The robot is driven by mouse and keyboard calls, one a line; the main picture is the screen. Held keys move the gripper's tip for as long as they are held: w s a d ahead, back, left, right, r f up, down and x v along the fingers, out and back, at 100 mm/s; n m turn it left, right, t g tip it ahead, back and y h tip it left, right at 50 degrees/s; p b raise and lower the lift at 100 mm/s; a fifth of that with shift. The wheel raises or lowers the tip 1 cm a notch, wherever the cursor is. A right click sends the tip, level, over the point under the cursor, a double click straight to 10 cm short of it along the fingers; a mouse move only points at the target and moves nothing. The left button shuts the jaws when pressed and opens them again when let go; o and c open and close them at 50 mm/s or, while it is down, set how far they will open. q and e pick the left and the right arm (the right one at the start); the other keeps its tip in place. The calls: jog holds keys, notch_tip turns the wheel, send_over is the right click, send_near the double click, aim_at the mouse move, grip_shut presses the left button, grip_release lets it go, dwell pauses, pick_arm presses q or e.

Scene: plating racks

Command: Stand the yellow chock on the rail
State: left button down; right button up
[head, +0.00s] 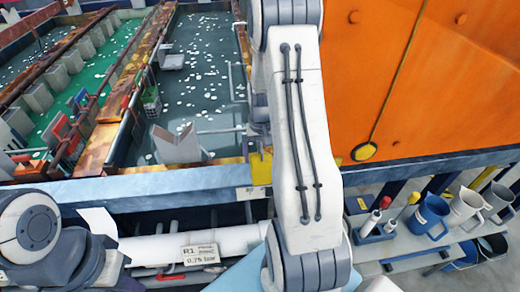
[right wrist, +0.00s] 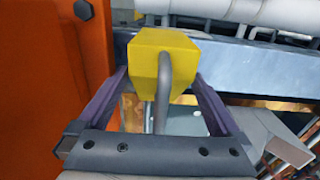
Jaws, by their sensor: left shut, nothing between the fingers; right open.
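The yellow chock (right wrist: 150,65) is a block with a bent grey handle. In the right wrist view it lies at and just beyond the fingertips of my right gripper (right wrist: 160,80), which is open, one finger at each side. In the head view the chock (head: 260,166) shows by the blue-grey rail (head: 140,184), partly hidden by my right arm. The rail also shows in the right wrist view (right wrist: 245,68). I cannot tell whether the chock touches it. My left arm shows at lower left in the head view, but its gripper fingers do not.
Tanks of liquid with white floating bits (head: 205,60) lie behind the rail, with a pale V-shaped block (head: 177,147) at their near edge. An orange panel (head: 450,80) stands right. A shelf at right holds a blue mug (head: 430,215) and tools. A white pipe (head: 190,243) runs below.

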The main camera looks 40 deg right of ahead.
notch_tip(320, 180, up, 10)
jog(key=b, duration=0.2)
jog(key=shift+w+f+b, duration=0.1)
jog(key=shift+f+b, duration=0.1)
jog(key=shift+b, duration=0.15)
jog(key=shift+r, duration=0.4)
jog(key=s+a+f+n+b, duration=0.1)
jog(key=s+a+n+b, duration=0.15)
jog(key=a, duration=0.85)
jog(key=s+a+f+n+b, duration=0.15)
jog(key=a+n, duration=0.25)
jog(key=a, duration=0.7)
jog(key=s+a+f+n+b, duration=0.1)
jog(key=s+a+n+b, duration=0.1)
jog(key=s+a, duration=0.3)
jog(key=s+a+f+n+y+b, duration=0.1)
jog(key=s+a+n, duration=0.4)
jog(key=s, duration=0.6)
jog(key=shift+s+a+f+b, duration=0.15)
jog(key=shift+a+f+b, duration=0.45)
jog(key=shift+a+f, duration=0.15)
